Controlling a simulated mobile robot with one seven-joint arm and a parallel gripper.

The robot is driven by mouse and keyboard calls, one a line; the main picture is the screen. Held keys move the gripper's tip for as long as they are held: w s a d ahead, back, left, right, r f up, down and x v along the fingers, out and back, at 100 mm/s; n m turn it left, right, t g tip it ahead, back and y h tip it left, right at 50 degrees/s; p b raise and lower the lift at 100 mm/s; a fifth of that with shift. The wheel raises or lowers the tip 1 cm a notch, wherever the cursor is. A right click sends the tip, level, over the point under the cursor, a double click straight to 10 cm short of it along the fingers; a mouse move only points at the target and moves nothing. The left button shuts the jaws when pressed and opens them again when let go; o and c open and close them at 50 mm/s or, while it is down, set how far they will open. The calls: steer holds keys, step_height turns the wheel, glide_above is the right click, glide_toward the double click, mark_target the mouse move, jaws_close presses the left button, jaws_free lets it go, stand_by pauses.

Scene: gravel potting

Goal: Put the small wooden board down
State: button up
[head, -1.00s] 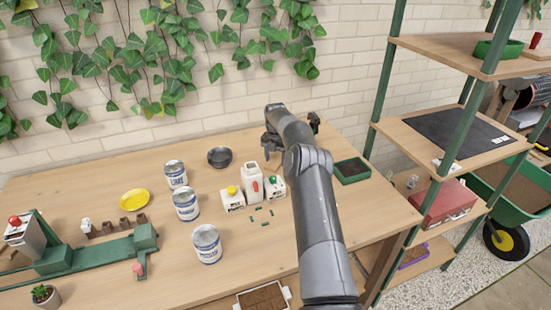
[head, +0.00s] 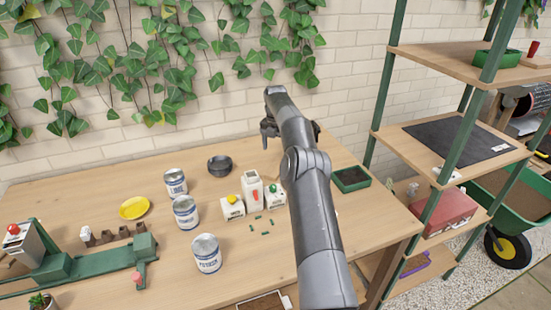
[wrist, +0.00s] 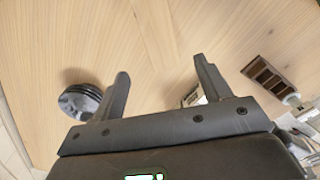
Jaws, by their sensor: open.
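My gripper (wrist: 161,68) is open, with its two dark fingers apart and bare tabletop between and beyond them in the wrist view. In the head view my gripper (head: 291,132) is above the back of the potting table, partly hidden behind my own arm. I cannot pick out the small wooden board for certain. Nothing is seen held between the fingers. The wooden table (head: 110,180) has the same light colour as such a board, and my arm hides part of its surface.
A green tray (head: 350,179) is at the right. A shelf rack (head: 450,140) stands beyond it. The table's back left is clear.

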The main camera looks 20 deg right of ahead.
steer(key=s+a+r+m+t, duration=0.1)
steer(key=s+a+r+m, duration=0.15)
steer(key=a+r, duration=0.4)
steer(key=s+a+r+m, duration=0.2)
steer(key=s+a+r, duration=0.1)
steer(key=r, duration=0.7)
steer(key=s+a+r+m+t+h, duration=0.1)
steer(key=s+a+r+m, duration=0.3)
steer(key=s, duration=0.3)
steer(key=s+a+r+m+t, duration=0.1)
steer(key=s+a+r+m, duration=0.15)
steer(key=s+r, duration=0.4)
steer(key=s+a+m+t, duration=0.1)
steer(key=s+a+m, duration=0.2)
steer(key=s+m, duration=1.05)
steer(key=s+f, duration=0.2)
steer(key=s, duration=0.5)
steer(key=s+f+m+t, duration=0.1)
steer(key=s+f, duration=0.2)
steer(key=s, duration=0.4)
steer(key=s+f+m+y, duration=0.1)
steer(key=s+f, duration=0.2)
steer(key=s, duration=0.4)
steer(key=shift+s+a+f+t, duration=0.15)
steer(key=shift+s+f+t, duration=0.05)
steer(key=shift+f+t, duration=0.1)
steer(key=shift+r+m, duration=0.1)
steer(key=shift+m, duration=0.15)
